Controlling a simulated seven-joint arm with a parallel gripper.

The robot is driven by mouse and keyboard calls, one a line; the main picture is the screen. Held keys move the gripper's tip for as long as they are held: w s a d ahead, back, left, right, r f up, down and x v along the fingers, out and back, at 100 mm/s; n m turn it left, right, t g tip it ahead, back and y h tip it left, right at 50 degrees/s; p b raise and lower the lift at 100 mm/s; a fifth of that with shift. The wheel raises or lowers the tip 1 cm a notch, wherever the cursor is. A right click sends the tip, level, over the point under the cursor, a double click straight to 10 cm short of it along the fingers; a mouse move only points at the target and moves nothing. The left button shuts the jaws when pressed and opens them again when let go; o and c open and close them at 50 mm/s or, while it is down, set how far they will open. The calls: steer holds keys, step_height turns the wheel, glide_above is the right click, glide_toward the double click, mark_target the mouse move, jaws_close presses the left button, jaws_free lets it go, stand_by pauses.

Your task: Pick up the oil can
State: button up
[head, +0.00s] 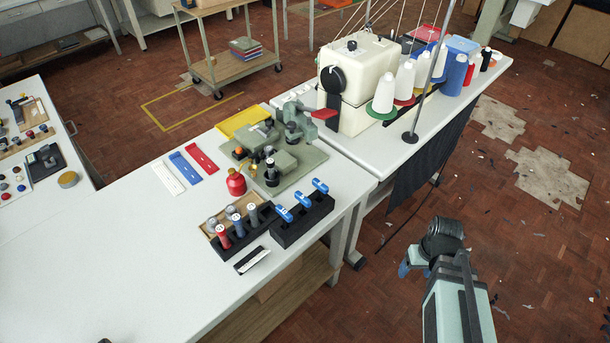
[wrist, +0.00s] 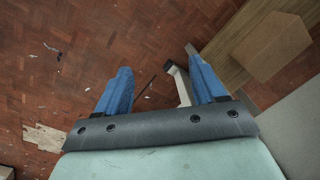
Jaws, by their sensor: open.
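The oil can (head: 236,182) is a small red can with a narrow top. It stands upright on the white table (head: 120,240), in front of the green base plate of a small machine. My gripper (head: 408,268) is off to the right of the table, over the floor, well apart from the can. In the wrist view my gripper (wrist: 160,92) shows two blue fingers spread apart with nothing between them. The oil can is not in the wrist view.
A sewing machine (head: 355,75) stands behind. The table's left part is bare.

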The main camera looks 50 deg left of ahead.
steer(key=s+a+r+n+t+y, duration=0.2)
steer(key=a+r+n, duration=0.2)
steer(key=a+r, duration=0.95)
step_height(320, 180, up, 14)
steer(key=n+y, duration=0.2)
steer(key=n, duration=0.1)
glide_above(237, 178)
steer(key=d, duration=0.4)
steer(key=shift+g, duration=0.3)
steer(key=shift+s+x, duration=0.15)
steer(key=shift+x, duration=3.1)
steer(key=shift+s+x, duration=0.2)
steer(key=shift+x, duration=3.1)
steer(key=shift+a, duration=0.15)
steer(key=shift+r, duration=0.15)
steer(key=c, duration=1.1)
